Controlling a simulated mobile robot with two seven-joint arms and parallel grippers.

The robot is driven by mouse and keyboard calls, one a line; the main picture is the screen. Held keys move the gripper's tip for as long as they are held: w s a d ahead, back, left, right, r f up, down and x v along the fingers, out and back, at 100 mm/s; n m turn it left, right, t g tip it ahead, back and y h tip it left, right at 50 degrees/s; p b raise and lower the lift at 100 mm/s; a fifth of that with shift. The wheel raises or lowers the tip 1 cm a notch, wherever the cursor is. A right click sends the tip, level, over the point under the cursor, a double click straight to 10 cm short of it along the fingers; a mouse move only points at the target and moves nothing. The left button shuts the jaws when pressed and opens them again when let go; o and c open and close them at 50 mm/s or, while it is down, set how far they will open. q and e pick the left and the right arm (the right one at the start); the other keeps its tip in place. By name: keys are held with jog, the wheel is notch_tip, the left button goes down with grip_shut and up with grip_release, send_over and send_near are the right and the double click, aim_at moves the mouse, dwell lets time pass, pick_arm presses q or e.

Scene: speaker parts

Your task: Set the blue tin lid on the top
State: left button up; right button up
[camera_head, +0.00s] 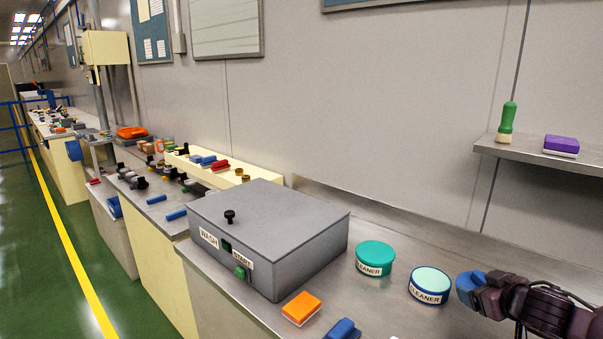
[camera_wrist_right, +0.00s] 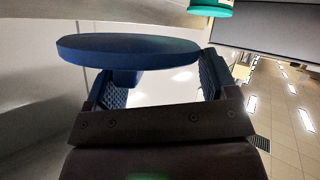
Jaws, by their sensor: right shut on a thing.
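The blue tin (camera_head: 429,290), labelled CLEANER, stands upright on the metal counter with its pale top uncovered. My right gripper (camera_head: 473,286) is just right of this tin, shut on the blue lid (camera_head: 465,283). In the head view the lid is tilted, partly hidden by the fingers and apart from or barely beside the tin; the exact gap cannot be told. In the right wrist view the lid (camera_wrist_right: 128,48) shows edge-on as a dark blue disc at my right gripper's fingers (camera_wrist_right: 165,75). My left gripper is not in view.
A green CLEANER tin (camera_head: 375,254) stands left of the blue tin. A grey wash box (camera_head: 270,220) is further left. An orange block (camera_head: 301,308) and a blue object (camera_head: 343,329) lie in front. A wall shelf (camera_head: 540,153) holds a green-handled brush (camera_head: 507,120) and a purple block (camera_head: 561,144).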

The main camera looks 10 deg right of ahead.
jog(key=s+a, duration=0.5)
jog(key=a, duration=0.7)
jog(key=s+a, duration=0.5)
jog(key=a, duration=0.8)
jog(key=shift+f, duration=0.3)
jog(key=shift+a, duration=0.15)
jog(key=shift+w, duration=0.1)
